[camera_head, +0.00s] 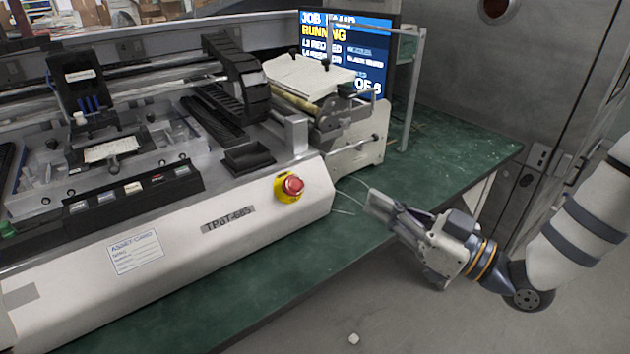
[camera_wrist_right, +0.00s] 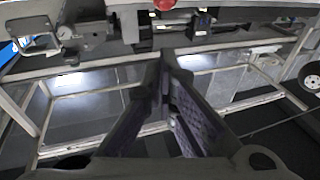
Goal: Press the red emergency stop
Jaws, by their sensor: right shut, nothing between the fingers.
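The red emergency stop (camera_head: 292,186) is a round red button on a yellow base, on the sloped white front of the machine (camera_head: 200,245). It also shows at the top edge of the right wrist view (camera_wrist_right: 164,4), partly cut off. My right gripper (camera_head: 372,200) is to the right of the button, apart from it, with its fingers pointing left. The fingers are shut and empty; in the right wrist view (camera_wrist_right: 165,55) their tips meet below the red button. My left gripper is in neither view.
The machine stands on a green table (camera_head: 440,155) with free surface at the right. A screen (camera_head: 350,40) reading "RUNNING" and a metal frame (camera_head: 418,75) stand behind. A grey cabinet (camera_head: 530,60) is at the right. A small white object (camera_head: 353,338) lies on the floor.

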